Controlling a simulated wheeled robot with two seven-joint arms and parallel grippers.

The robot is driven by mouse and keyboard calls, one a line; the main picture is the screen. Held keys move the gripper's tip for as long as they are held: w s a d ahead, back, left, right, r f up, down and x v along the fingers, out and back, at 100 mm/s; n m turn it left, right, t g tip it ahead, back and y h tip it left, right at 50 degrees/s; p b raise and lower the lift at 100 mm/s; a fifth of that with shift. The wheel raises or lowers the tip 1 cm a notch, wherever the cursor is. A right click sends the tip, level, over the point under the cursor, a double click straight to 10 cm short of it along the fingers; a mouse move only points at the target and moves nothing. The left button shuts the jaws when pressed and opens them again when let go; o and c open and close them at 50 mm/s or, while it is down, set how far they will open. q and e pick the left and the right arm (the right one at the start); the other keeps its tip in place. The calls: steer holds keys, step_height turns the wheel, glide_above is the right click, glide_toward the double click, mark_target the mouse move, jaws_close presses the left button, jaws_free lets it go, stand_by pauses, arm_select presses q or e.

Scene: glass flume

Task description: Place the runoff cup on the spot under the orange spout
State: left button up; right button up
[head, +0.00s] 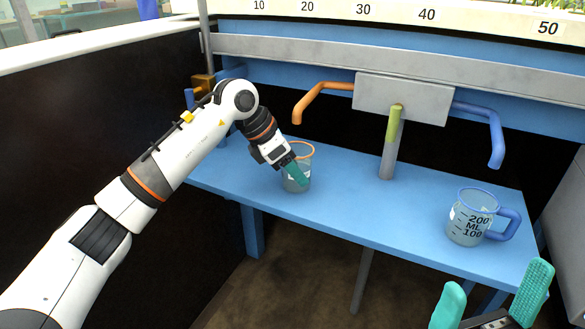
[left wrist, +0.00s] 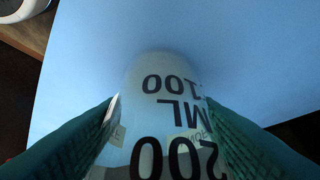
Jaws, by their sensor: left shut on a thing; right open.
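A clear measuring cup with an orange rim (head: 297,183) is at the middle-left of the blue bench, below the mouth of the orange spout (head: 318,90). My left gripper (head: 298,173) is shut on its side. In the left wrist view the cup (left wrist: 165,110) shows 200 ML and 100 marks between the two teal fingers, with its far end close to the blue surface. I cannot tell whether it touches the bench. The marked spot is not visible. My right gripper (head: 495,285) is open and empty at the lower right, in front of the bench.
A blue-rimmed cup with a handle (head: 470,220) stands on the bench at the right, below the blue spout (head: 492,130).

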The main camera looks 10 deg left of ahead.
arm_select(q)
steer(key=shift+f, duration=0.1)
steer(key=o, duration=1)
steer(key=shift+a+r, duration=0.2)
steer(key=shift+r, duration=0.25)
steer(key=p+v, duration=0.3)
steer(key=v, duration=0.8)
steer(key=shift+s+r+p, duration=0.1)
steer(key=shift+s+p, duration=0.05)
steer(key=shift+p, duration=0.2)
